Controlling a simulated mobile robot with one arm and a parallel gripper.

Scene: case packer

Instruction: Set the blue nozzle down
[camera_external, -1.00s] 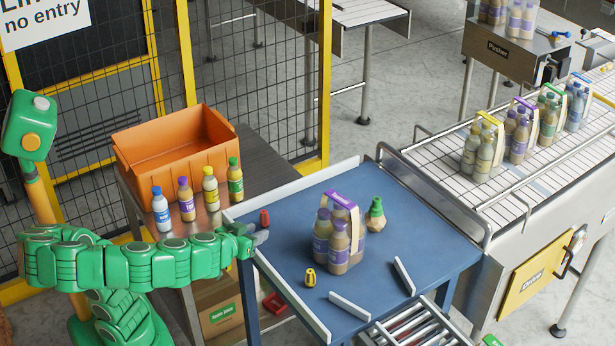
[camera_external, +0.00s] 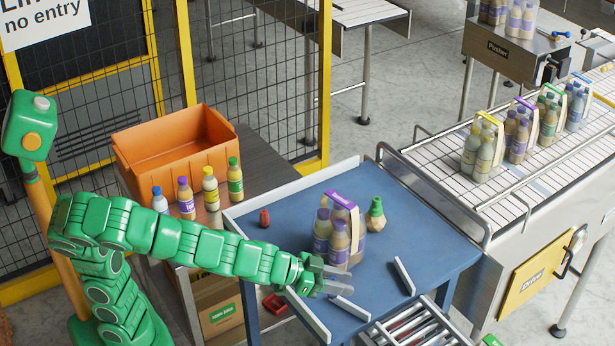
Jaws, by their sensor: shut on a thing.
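My gripper (camera_external: 328,281) is low over the front left part of the blue table, with its grey fingers pointing right. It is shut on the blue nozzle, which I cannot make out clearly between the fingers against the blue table. A red nozzle (camera_external: 264,218) stands near the table's left edge, behind my gripper. The yellow nozzle is hidden behind my gripper.
A bottle pack with a purple carrier (camera_external: 342,200) stands just behind my gripper. A green-topped bottle (camera_external: 376,215) is beyond it. White guide strips (camera_external: 350,308) lie in front and to the right (camera_external: 404,276). The table's right side is clear.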

